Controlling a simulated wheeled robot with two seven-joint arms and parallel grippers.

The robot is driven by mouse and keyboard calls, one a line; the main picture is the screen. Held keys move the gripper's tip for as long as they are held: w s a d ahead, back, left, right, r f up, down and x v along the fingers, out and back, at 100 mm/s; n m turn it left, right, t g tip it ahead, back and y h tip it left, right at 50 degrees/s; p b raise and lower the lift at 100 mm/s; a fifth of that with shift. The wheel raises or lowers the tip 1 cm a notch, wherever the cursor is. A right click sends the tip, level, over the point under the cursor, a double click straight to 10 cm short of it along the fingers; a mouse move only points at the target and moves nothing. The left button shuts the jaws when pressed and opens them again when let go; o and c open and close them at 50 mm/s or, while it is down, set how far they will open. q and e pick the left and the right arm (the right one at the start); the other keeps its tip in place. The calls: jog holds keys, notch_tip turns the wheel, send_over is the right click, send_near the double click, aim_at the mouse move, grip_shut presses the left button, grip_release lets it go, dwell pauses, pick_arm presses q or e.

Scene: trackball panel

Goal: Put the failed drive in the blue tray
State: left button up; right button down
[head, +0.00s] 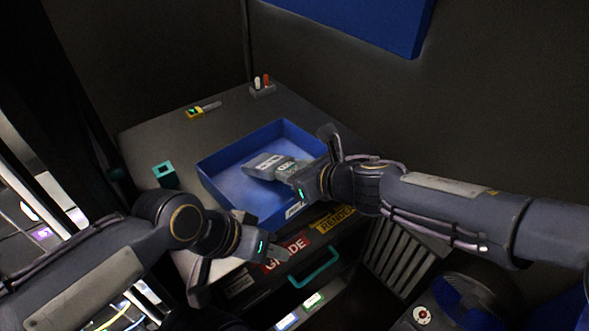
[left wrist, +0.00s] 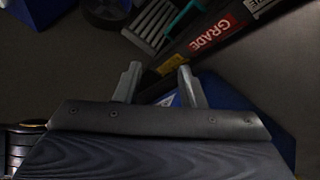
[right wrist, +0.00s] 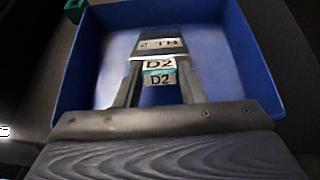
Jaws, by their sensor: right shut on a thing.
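The blue tray (head: 222,168) stands on the dark work surface in the head view. It also fills most of the right wrist view (right wrist: 80,65). The drive (right wrist: 158,48), a grey block with a white "TB" label and "D2" labels, is between the fingers of my right gripper (right wrist: 158,88). In the head view the drive (head: 262,163) is over the tray's inside; I cannot tell whether it touches the floor. My right gripper (head: 290,172) is shut on its near end. My left gripper (head: 268,255) is open and empty in front of the tray; its spread fingers show in the left wrist view (left wrist: 158,85).
A teal open-topped block (head: 165,172) stands left of the tray. A yellow tool (head: 200,110) and a small holder with white and red pegs (head: 262,88) lie at the back. Below the front edge are a drawer with a teal handle (head: 315,266) and a slatted vent (head: 395,250).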

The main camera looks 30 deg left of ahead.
jog(key=c, duration=0.9)
grip_release()
jog(key=shift+o, duration=0.2)
jog(key=p+v, duration=0.1)
jog(key=v, duration=0.6)
jog(key=shift+s+d, duration=0.15)
jog(key=shift+d, duration=0.2)
jog(key=shift+r, duration=0.15)
